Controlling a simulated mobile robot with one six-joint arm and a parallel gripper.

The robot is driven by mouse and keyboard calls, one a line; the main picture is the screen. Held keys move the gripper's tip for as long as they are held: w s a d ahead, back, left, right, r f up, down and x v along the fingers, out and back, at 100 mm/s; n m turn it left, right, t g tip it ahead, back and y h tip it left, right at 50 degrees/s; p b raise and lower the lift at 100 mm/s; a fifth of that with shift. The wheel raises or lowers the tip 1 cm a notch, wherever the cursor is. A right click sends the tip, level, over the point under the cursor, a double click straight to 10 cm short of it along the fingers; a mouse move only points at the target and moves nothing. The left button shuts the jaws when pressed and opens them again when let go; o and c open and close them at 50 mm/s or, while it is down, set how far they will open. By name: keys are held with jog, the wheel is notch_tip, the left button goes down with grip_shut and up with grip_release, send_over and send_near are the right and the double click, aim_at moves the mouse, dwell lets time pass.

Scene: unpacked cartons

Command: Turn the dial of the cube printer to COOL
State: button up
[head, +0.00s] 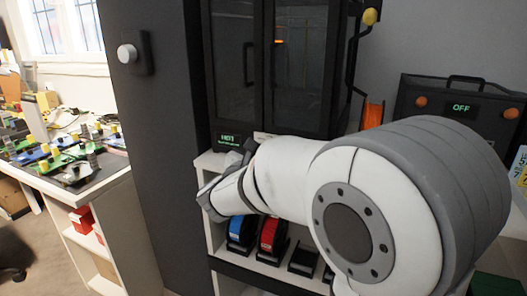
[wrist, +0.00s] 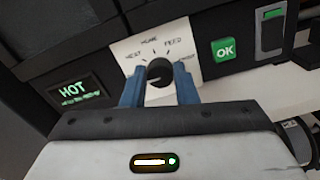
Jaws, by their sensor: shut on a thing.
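The cube printer (head: 296,70) is the dark cabinet with two glass doors in the head view. Its green display (head: 228,138) reads HOT, and the display also shows in the wrist view (wrist: 76,91). In the wrist view the round black dial (wrist: 159,72) sits on a white label plate (wrist: 133,49). Small words ring the dial; HOME and FEED are readable, while the leftmost and rightmost are too small to read surely. My gripper (wrist: 159,82) is shut on the dial, one blue finger on each side. The dial's pointer direction is unclear. In the head view my arm hides the dial.
Shelves below the printer hold a blue spool (head: 241,231) and a red spool (head: 270,233). A dark unit (head: 462,106) reading OFF stands right. A cluttered bench (head: 75,180) is left.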

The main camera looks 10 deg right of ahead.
dwell(0.4)
jog(key=o, duration=1)
jog(key=p+v, duration=0.1)
jog(key=v, duration=0.7)
jog(key=shift+w, duration=0.1)
